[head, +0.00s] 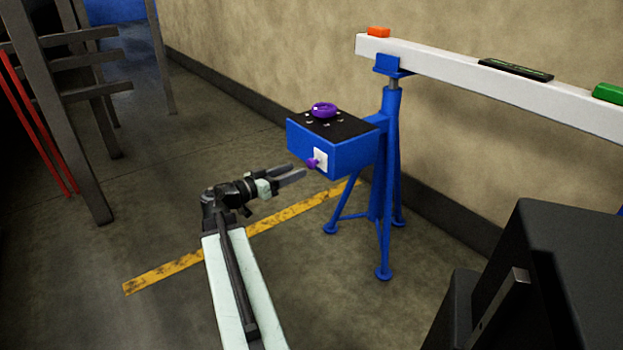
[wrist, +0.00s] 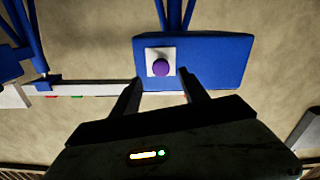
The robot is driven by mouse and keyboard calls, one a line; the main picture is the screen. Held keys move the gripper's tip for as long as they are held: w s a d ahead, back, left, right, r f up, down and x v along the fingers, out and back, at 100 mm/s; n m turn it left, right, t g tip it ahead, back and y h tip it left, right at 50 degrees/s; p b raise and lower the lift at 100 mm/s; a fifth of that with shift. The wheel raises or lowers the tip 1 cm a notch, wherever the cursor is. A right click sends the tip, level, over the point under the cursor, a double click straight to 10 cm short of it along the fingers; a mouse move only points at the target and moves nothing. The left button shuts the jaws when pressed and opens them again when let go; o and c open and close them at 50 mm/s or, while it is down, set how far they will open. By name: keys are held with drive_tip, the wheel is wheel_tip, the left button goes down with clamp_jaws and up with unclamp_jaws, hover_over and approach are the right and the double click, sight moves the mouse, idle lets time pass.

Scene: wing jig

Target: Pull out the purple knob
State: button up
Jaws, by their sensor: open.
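The purple knob (head: 312,163) sticks out from a white plate (head: 321,157) on the front face of a blue box (head: 346,151). In the wrist view the knob (wrist: 160,67) shows as a round purple disc on the white plate. My gripper (head: 303,173) is open and empty, with its fingers pointing at the box just in front of the knob. In the wrist view the gripper (wrist: 160,80) has one finger on each side below the knob. I cannot tell whether a finger touches the plate or box.
A purple ring-shaped handle (head: 323,109) sits on the box's black top. A blue stand (head: 387,160) carries the box and a long white beam (head: 480,78) with orange, black and green pieces. A grey rack (head: 70,100) stands at left. A yellow line (head: 190,262) crosses open floor.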

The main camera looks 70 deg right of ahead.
sight(310, 165)
drive_tip(key=x, duration=0.7)
drive_tip(key=shift+s+d+r, duration=0.1)
drive_tip(key=shift+s+d, duration=0.1)
drive_tip(key=shift+d, duration=0.1)
clamp_jaws()
drive_tip(key=shift+s, duration=0.1)
idle(1.0)
